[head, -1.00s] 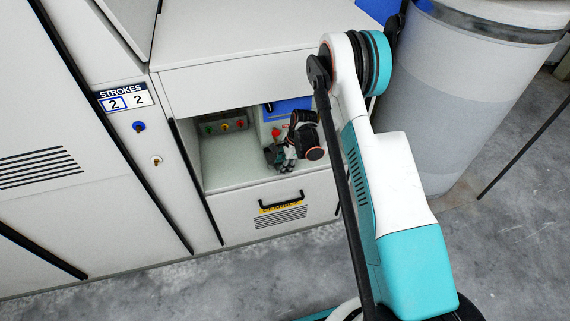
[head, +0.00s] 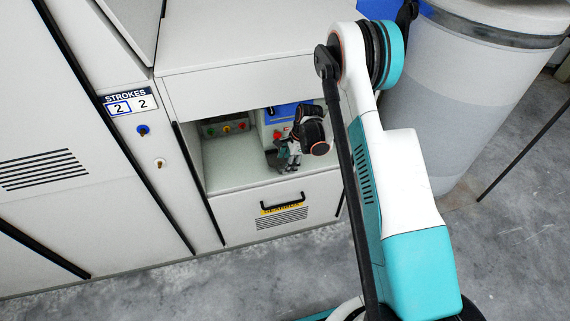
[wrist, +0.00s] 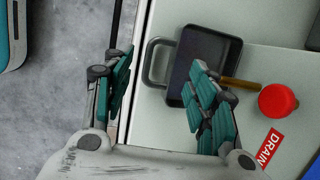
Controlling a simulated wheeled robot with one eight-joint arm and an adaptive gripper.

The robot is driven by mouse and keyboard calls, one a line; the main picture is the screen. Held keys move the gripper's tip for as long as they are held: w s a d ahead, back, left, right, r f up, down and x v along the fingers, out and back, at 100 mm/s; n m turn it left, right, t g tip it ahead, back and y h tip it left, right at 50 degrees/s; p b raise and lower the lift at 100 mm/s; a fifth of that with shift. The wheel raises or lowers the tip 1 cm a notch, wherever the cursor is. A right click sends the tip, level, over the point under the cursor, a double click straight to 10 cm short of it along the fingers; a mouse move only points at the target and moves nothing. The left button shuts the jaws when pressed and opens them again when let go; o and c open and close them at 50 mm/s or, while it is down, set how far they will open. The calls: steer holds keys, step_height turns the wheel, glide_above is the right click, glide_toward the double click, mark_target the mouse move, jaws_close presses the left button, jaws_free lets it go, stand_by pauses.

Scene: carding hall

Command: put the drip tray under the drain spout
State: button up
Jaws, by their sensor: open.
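The drip tray (wrist: 222,48) is a dark, shallow rectangular pan with a grey loop handle (wrist: 148,66) on its left side in the wrist view. It lies on the pale recess floor. The drain spout (wrist: 240,83) is a short brass pipe beside a red knob (wrist: 278,101); its end reaches the tray's edge in this view. My gripper (wrist: 160,72) is open, with the handle showing between its fingers. The right finger covers part of the tray. In the head view my gripper (head: 287,160) is inside the recess, and I cannot make out the tray there.
A red DRAIN label (wrist: 268,148) is beside the spout. The recess floor (head: 230,176) is clear on the left. A drawer front with a black handle (head: 283,202) is below, and a cabinet top (head: 235,40) overhangs above. A large pale drum (head: 465,95) stands at right.

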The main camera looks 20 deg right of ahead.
steer(key=s+d+r+p, duration=0.1)
steer(key=s+d+p, duration=0.15)
steer(key=d, duration=0.25)
steer(key=s+d+p, duration=0.1)
steer(key=s+d, duration=0.2)
steer(key=d, duration=0.2)
steer(key=s+a+r+n+t+h, duration=0.1)
steer(key=s+a+r+n, duration=0.15)
steer(key=r, duration=0.75)
steer(key=s+a+r+n, duration=0.1)
steer(key=r+n, duration=0.2)
steer(key=r, duration=0.7)
steer(key=s+a+r+n+t+h, duration=0.1)
steer(key=a+r+n, duration=0.1)
steer(key=r, duration=0.9)
steer(key=s+a+r+n+t, duration=0.1)
steer(key=s+r+n, duration=0.4)
steer(key=s, duration=0.6)
steer(key=s+a+r+n+t, duration=0.2)
steer(key=s+a+r+n, duration=0.2)
steer(key=s, duration=0.8)
step_height(320, 180, up, 3)
steer(key=shift+s+a+f+n+t+h, duration=0.15)
steer(key=shift+a+n+t+h, duration=0.2)
steer(key=shift+n, duration=0.4)
